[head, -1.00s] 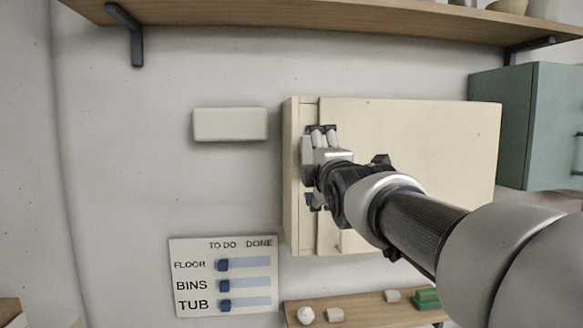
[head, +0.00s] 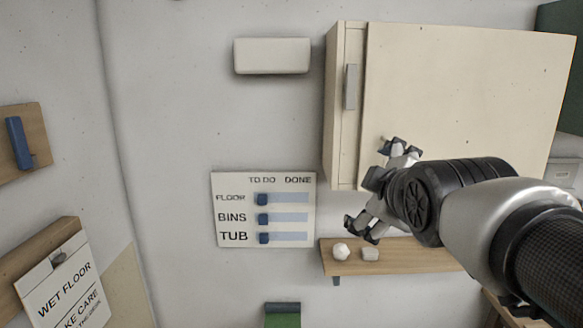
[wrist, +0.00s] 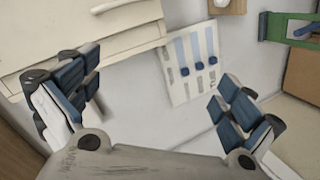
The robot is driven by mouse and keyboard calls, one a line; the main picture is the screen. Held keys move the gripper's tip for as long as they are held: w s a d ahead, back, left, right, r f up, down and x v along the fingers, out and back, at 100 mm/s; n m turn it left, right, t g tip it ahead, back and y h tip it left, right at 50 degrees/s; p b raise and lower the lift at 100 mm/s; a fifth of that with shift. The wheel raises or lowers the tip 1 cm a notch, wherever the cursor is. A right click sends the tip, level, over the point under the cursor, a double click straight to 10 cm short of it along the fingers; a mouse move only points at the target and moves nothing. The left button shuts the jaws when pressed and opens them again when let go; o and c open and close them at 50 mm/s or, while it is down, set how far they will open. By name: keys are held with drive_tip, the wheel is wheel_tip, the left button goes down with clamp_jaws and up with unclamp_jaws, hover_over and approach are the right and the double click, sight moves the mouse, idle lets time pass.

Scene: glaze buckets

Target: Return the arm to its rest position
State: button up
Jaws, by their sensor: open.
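My gripper (head: 369,186) is in the head view, in front of the lower left part of the cream wall cabinet (head: 470,90). Its fingers are spread apart and nothing is between them. In the wrist view the open fingers (wrist: 155,90) frame bare wall and part of the cabinet (wrist: 35,35). The arm reaches in from the lower right. The gripper is apart from the cabinet's upright handle (head: 351,87), and the sliding door looks closed.
A small wooden shelf (head: 420,254) with two pale lumps sits just below my gripper. A task board (head: 226,203) with blue sliders at the left hangs left of it. A white box (head: 272,56) is on the wall above. Wet-floor sign (head: 66,290) is lower left.

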drive_tip(key=s+f+m+g+b, duration=0.4)
drive_tip(key=s+f+m, duration=0.2)
drive_tip(key=s+f, duration=0.7)
drive_tip(key=s+f+m+g+b, duration=0.3)
drive_tip(key=s+f+m+g, duration=0.2)
drive_tip(key=s+f, duration=0.8)
wheel_tip(320, 180, down, 7)
drive_tip(key=shift+s+a+r+m+b, duration=0.1)
drive_tip(key=shift+s+a+m+b, duration=0.2)
drive_tip(key=shift+m, duration=0.3)
drive_tip(key=shift+w, duration=0.1)
drive_tip(key=shift+c, duration=0.4)
